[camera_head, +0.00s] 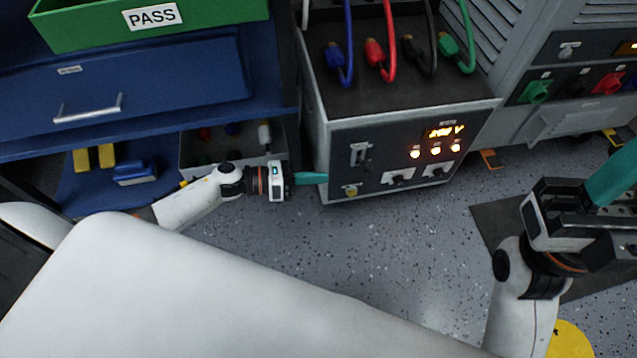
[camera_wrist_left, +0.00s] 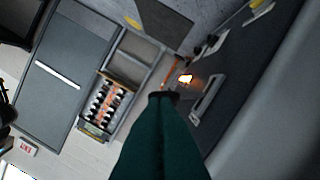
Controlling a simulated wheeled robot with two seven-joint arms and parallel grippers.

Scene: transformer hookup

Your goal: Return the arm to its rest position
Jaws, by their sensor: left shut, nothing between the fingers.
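My left arm comes in from the left in the head view. Its gripper (camera_head: 311,178), with teal fingers, is shut and empty. It points right, close to the lower left of the grey transformer unit's front panel; I cannot tell whether it touches. In the left wrist view the teal fingers (camera_wrist_left: 160,125) lie together with nothing between them. My right gripper (camera_head: 612,180) is at the right edge of the head view, partly cut off, so its opening cannot be told.
The grey unit (camera_head: 345,185) has lit indicators, and blue, red, black and green cables plug into its top. A blue drawer cabinet (camera_head: 200,85) with a green PASS bin (camera_head: 75,32) stands left. A grey cabinet with coloured sockets (camera_head: 570,120) stands right. Speckled floor is open in front.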

